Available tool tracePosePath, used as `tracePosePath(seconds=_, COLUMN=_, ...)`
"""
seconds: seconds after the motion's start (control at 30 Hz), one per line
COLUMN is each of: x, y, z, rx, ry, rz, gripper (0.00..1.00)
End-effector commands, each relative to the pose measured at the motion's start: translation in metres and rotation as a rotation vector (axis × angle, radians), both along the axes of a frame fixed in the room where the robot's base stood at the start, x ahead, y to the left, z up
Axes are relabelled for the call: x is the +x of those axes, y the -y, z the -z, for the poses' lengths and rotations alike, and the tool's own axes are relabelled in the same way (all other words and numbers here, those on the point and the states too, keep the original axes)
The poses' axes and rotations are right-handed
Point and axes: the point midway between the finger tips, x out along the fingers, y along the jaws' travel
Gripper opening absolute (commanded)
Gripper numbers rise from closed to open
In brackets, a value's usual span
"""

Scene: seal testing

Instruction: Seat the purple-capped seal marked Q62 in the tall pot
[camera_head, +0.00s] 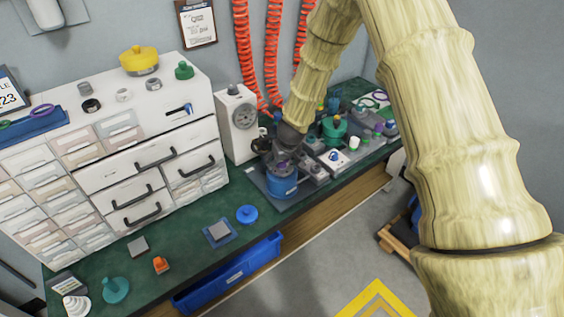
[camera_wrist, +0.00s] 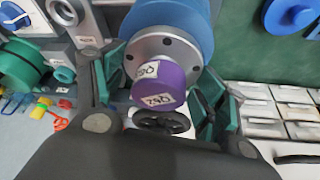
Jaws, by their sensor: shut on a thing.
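The purple-capped seal (camera_wrist: 166,84) shows in the wrist view with white labels, one reading Q62. My gripper (camera_wrist: 160,88) is shut on it, with a teal-padded finger on either side. The cap is directly in front of the grey, bolt-holed flange (camera_wrist: 188,56) of the blue pot (camera_wrist: 201,16). In the head view the blue pot (camera_head: 282,187) stands on the bench, and my dark gripper (camera_head: 287,141) is over it. A bit of purple shows between them. The seal's lower part is hidden, so I cannot tell how deep it sits.
A white gauge box (camera_head: 238,122) stands just left of the pot. Small fixtures and a green-capped part (camera_head: 333,130) crowd the bench to its right. A blue disc (camera_head: 247,214) and a blue bin (camera_head: 228,275) are at the front. The green bench (camera_head: 190,222) has free room at front left.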

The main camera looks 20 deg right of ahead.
Motion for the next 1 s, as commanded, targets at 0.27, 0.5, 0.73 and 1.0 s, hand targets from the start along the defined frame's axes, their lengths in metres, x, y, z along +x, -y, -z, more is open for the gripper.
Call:
tracePosePath(seconds=0.27, x=0.0, y=0.0, z=0.004, rx=0.0, ry=0.001, rz=-0.001, gripper=0.32)
tracePosePath(seconds=0.5, x=0.001, y=0.0, z=0.007, rx=0.0, ry=0.001, rz=-0.001, gripper=0.32)
tracePosePath(seconds=0.73, x=0.001, y=0.0, z=0.01, rx=0.0, ry=0.001, rz=0.0, gripper=0.32)
tracePosePath(seconds=1.0, x=0.001, y=0.0, z=0.013, rx=0.0, ry=0.002, rz=-0.001, gripper=0.77)
